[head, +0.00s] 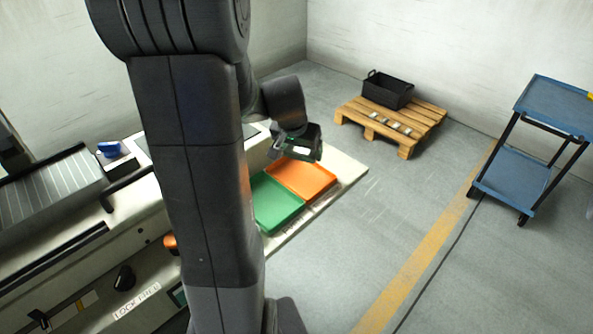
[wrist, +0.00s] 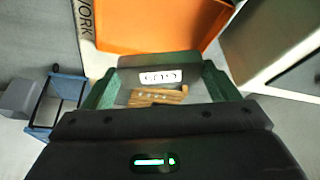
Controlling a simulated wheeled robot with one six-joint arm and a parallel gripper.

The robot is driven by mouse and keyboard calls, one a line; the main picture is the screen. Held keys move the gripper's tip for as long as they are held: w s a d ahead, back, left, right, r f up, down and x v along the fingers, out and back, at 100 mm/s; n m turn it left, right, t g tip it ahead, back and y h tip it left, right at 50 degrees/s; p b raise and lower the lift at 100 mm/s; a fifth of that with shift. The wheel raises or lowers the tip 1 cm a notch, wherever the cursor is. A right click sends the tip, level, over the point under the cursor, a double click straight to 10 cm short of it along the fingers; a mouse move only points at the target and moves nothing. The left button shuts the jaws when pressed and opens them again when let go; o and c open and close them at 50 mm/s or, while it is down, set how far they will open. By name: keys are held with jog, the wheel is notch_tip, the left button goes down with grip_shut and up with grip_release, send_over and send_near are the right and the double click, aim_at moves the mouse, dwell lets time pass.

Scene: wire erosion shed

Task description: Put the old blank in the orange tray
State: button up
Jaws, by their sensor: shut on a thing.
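My gripper (head: 300,146) is shut on the old blank, a grey block with a white label (wrist: 160,77). The wrist view shows the block between the two green fingers; the label's lettering is too small to read surely. In the head view the gripper hangs above the far edge of the orange tray (head: 306,178), apart from it. The orange tray looks empty where it shows, and its orange surface fills the top of the wrist view (wrist: 155,30). The block's underside is hidden.
A green tray (head: 276,205) lies beside the orange one on a pale bench. The machine (head: 90,235) stands at left. A wooden pallet (head: 419,122) holds a black crate (head: 388,90) and several small blocks. A blue cart (head: 530,165) stands at right. Floor between is clear.

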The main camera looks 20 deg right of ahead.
aim_at(301, 175)
notch_tip(301, 175, down, 7)
jog(key=shift+f+b, duration=0.2)
jog(key=shift+b, duration=0.3)
jog(key=shift+f, duration=0.1)
jog(key=o, duration=1.3)
jog(key=shift+a+r, duration=0.1)
jog(key=shift+r, duration=0.4)
jog(key=p+v, duration=0.1)
jog(key=v, duration=1)
jog(key=shift+s, duration=0.15)
